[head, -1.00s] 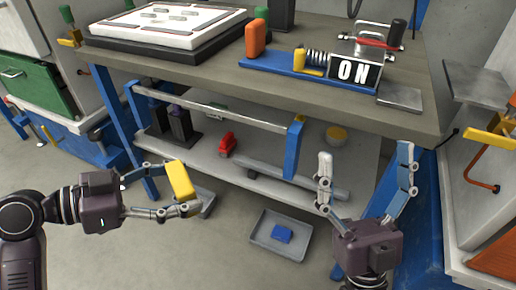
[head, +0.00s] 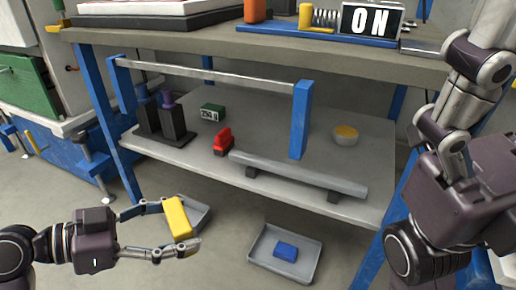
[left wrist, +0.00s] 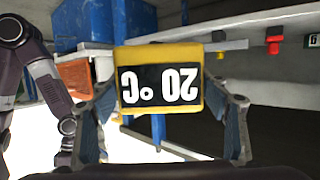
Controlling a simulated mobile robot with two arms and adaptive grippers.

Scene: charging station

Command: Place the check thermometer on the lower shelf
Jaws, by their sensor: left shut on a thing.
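The check thermometer is a yellow block (head: 177,217), and its black face reading 20 °C shows upside down in the left wrist view (left wrist: 160,85). My left gripper (head: 180,228) is shut on it, with a finger on either side. It holds the thermometer upright and slightly tilted, in front of and below the front edge of the lower shelf (head: 215,165), apart from it. The grey lower shelf lies under the workbench. Links of my right arm fill the right side of the head view, but I make out no right fingers.
A blue post (head: 301,120) rises at the front. A tray (head: 260,262) holds a blue block. Bare shelf shows around the red object.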

